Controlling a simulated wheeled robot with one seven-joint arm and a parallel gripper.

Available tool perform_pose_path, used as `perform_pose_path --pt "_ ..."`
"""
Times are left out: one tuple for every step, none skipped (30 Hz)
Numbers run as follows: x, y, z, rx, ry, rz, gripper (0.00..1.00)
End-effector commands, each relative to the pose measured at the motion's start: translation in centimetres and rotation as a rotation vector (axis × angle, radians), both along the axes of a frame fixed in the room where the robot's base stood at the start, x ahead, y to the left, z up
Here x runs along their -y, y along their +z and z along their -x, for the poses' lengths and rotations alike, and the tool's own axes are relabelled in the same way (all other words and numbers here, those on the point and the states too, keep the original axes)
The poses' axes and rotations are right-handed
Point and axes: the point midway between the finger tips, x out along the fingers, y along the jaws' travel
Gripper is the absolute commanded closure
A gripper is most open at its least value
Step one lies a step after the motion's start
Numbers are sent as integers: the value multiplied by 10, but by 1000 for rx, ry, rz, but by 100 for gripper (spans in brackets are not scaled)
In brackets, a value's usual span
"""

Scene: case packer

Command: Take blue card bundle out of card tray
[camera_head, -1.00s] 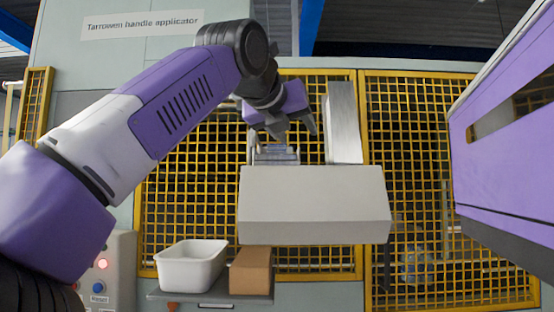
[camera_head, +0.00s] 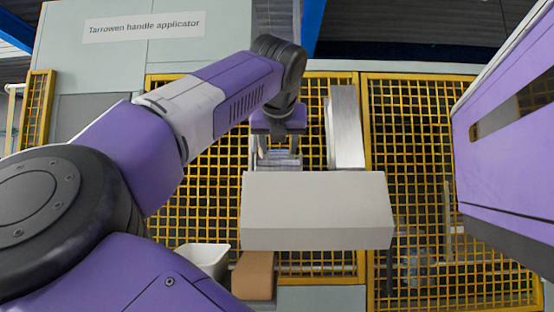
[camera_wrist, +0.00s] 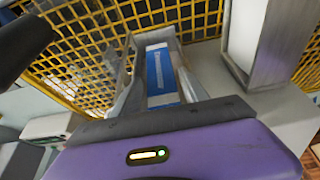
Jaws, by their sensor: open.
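The blue card bundle (camera_wrist: 160,72) lies lengthwise in the wrist view, with blue and white on its top face. It sits in the narrow grey card tray (camera_wrist: 141,42). In the head view, the tray (camera_head: 281,162) shows just behind the big grey box-shaped housing, and the bundle in it is mostly hidden. My gripper (camera_head: 279,147) is open and points down over the tray. In the wrist view its grey fingers appear on either side of the bundle. I cannot tell whether they touch it.
A tall metal chute (camera_head: 346,125) stands close right of the tray. The grey housing (camera_head: 318,210) is in front, and yellow mesh guards (camera_head: 420,150) are behind. A white bin (camera_head: 205,258) and a brown carton (camera_head: 253,275) are at lower left, partly behind my arm.

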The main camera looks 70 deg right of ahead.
Motion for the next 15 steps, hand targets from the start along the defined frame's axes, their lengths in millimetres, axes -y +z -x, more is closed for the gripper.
perform_pose_path --pt "5 -1 -2 -2 -1 -1 48" --pt "8 -2 -2 -2 -1 0 48" --pt "10 -3 -4 -2 -1 0 48" --pt "11 -4 -4 -2 -1 0 48" --pt "12 -5 -5 -2 -1 0 48" --pt "12 -5 -5 -2 -1 0 48" --pt "12 -6 -5 -1 0 0 48" --pt "12 -6 -5 -1 0 0 48" --pt "12 -6 -5 -1 0 0 48" --pt "12 -6 -5 0 0 0 48" --pt "12 -6 -5 0 0 0 48" --pt "12 -6 -5 0 0 0 52" --pt "12 -6 -5 0 0 0 58" --pt "12 -6 -5 0 0 0 64" --pt "12 -6 -5 0 0 0 72"
